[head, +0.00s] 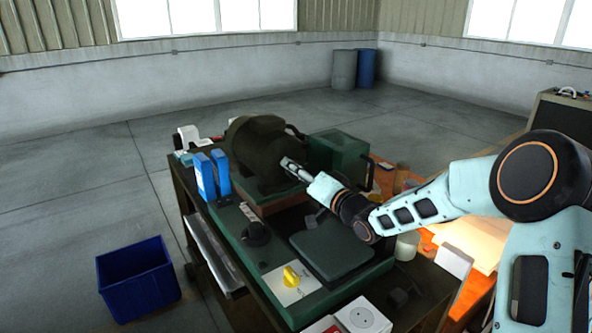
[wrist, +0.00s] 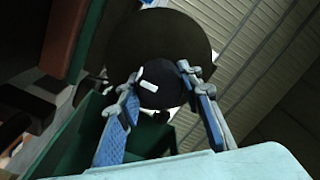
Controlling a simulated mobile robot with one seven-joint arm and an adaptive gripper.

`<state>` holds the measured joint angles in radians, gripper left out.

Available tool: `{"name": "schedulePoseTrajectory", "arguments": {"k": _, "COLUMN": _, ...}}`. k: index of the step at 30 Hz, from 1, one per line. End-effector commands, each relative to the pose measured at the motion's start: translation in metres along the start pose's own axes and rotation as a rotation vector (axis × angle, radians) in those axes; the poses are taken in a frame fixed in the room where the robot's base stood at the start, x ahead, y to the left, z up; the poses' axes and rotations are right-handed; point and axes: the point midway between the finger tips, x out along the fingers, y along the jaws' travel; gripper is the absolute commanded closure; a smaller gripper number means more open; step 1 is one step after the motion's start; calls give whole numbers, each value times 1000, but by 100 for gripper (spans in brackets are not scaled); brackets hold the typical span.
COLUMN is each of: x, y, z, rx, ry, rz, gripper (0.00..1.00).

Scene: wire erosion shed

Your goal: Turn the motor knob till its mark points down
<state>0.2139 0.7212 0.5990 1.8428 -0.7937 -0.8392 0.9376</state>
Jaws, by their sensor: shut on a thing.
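The dark motor (head: 255,145) stands at the back of the green-topped bench; its large round body also shows in the wrist view (wrist: 185,35). The motor knob (wrist: 165,95) is a black round piece on its end, with a short white mark (wrist: 148,86) left of the knob's middle in the wrist view. My gripper (wrist: 158,76) has one blue-padded finger on each side of the knob and is shut on it. In the head view my gripper (head: 292,168) reaches the motor's near end and the knob is hidden.
Two blue boxes (head: 205,178) stand left of the motor. A yellow knob (head: 291,277) on a white plate and a black knob (head: 256,234) sit on the bench front. A green box (head: 338,149) stands right of the motor. A blue bin (head: 137,280) is on the floor.

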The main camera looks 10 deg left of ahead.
Motion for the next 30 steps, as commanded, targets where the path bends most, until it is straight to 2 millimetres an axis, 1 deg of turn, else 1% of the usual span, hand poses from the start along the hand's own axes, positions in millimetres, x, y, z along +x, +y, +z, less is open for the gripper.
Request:
{"name": "schedulePoseTrajectory", "arguments": {"k": 4, "x": 0, "y": 0, "z": 0, "rx": -1, "ry": 0, "rz": -1, "gripper": 91}}
{"name": "schedulePoseTrajectory", "arguments": {"k": 5, "x": 0, "y": 0, "z": 0, "rx": -1, "ry": 0, "rz": -1, "gripper": 64}}
{"name": "schedulePoseTrajectory", "arguments": {"k": 9, "x": 0, "y": 0, "z": 0, "rx": -1, "ry": 0, "rz": -1, "gripper": 49}}
{"name": "schedulePoseTrajectory", "arguments": {"k": 17, "x": 0, "y": 0, "z": 0, "rx": -2, "ry": 0, "rz": 0, "gripper": 48}}
{"name": "schedulePoseTrajectory", "arguments": {"k": 20, "x": -4, "y": 0, "z": -1, "rx": -2, "ry": 1, "rz": 1, "gripper": 48}}
{"name": "schedulePoseTrajectory", "arguments": {"k": 23, "x": -15, "y": 0, "z": -1, "rx": -3, "ry": 1, "rz": 1, "gripper": 48}}
{"name": "schedulePoseTrajectory", "arguments": {"k": 26, "x": -33, "y": 0, "z": -1, "rx": -3, "ry": 1, "rz": 2, "gripper": 48}}
{"name": "schedulePoseTrajectory", "arguments": {"k": 30, "x": -64, "y": 1, "z": -1, "rx": -2, "ry": 1, "rz": 4, "gripper": 48}}
